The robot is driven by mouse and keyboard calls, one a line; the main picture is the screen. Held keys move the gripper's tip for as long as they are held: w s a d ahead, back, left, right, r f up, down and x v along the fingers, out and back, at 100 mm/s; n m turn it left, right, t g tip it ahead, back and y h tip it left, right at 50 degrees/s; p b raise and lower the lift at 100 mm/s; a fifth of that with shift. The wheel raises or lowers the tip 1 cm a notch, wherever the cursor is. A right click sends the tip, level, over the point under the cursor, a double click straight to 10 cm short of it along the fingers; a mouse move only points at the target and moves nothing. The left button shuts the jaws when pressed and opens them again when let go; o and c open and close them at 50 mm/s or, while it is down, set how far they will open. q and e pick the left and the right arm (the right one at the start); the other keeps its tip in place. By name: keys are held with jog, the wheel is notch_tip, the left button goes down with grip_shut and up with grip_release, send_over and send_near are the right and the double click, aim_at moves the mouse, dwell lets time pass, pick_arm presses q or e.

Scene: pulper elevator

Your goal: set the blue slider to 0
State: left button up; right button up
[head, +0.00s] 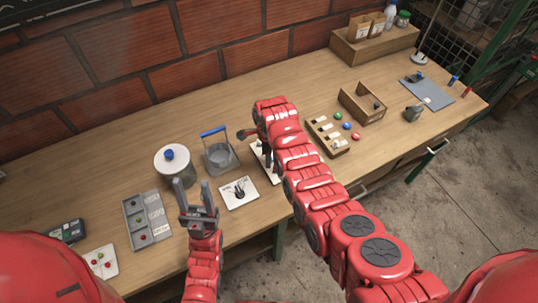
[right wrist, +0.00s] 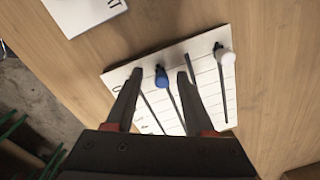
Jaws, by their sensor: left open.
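The slider board (right wrist: 208,92) is a white panel with dark slots and printed lines. My right gripper (right wrist: 160,73) is open, with one fingertip on each side of the blue slider and a gap to both. In the head view my right arm hides most of the board (head: 272,176). My left gripper (head: 196,187) is open and empty in front of the lidded pot. The scale marks are too small to read.
The lidded pot (head: 175,163), a clear container with a blue handle (head: 220,157) and a white card (head: 239,193) stand left of the board. A wooden tray (head: 328,137) and coloured buttons (head: 347,126) lie to its right. The table's back middle is clear.

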jog(key=shift+d, duration=0.1)
jog(key=shift+r+b, duration=0.3)
jog(key=shift+r, duration=0.25)
notch_tip(320, 180, up, 4)
jog(key=shift+r+b, duration=0.1)
jog(key=shift+b, duration=0.75)
notch_tip(320, 180, up, 12)
jog(key=p, duration=0.7)
jog(key=shift+s+p, duration=0.3)
jog(key=shift+p, duration=0.1)
